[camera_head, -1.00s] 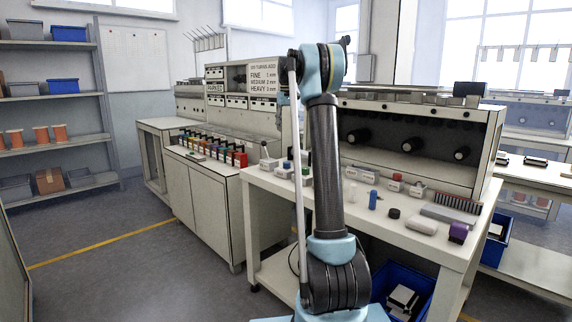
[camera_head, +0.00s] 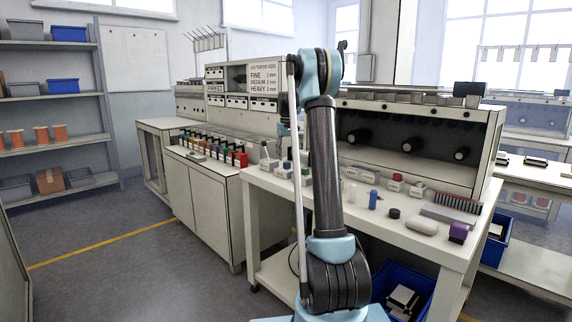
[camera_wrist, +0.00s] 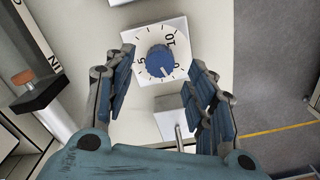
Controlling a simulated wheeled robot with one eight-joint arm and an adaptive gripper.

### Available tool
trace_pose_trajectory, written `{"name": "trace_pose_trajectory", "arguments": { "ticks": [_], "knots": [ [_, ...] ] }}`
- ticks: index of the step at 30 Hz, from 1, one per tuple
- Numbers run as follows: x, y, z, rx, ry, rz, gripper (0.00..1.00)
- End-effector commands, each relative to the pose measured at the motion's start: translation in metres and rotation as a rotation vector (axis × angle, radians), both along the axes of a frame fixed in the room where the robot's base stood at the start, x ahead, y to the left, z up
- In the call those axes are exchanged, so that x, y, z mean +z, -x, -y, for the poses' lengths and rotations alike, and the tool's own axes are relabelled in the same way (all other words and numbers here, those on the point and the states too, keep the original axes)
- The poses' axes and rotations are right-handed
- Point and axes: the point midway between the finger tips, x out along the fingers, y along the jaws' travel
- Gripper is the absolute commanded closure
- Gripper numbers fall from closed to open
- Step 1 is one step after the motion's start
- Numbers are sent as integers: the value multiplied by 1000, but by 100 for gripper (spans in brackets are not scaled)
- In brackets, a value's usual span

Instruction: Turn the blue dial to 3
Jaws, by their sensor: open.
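The blue dial (camera_wrist: 160,60) sits on a white square plate with a printed scale in the wrist view. A 10 shows at its upper right and a 5 at its left. A pale mark on the dial points towards the bottom of the picture; the number there is too small to read surely. My gripper (camera_wrist: 163,58) is open, with one finger left of the dial and one right of it, apart from it. In the head view, a small blue knob (camera_head: 287,165) shows on the bench's left part, below the arm's end.
A pale block with a metal lever (camera_wrist: 177,122) lies close below the dial plate, between my fingers. A black block with an orange-brown top (camera_wrist: 36,88) is at the left. The bench (camera_head: 262,184) also holds a blue cylinder (camera_head: 373,199) and a purple object (camera_head: 458,232).

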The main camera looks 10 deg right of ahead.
Motion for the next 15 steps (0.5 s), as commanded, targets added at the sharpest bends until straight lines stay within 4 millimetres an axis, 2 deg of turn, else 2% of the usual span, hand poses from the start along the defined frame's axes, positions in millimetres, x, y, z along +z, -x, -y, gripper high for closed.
{"name": "trace_pose_trajectory", "arguments": {
  "ticks": [6, 15],
  "knots": [
    [-27, 0, 0, 0, 0, 0, 50],
    [-36, 0, 0, 0, 0, 0, 50]
  ]
}}
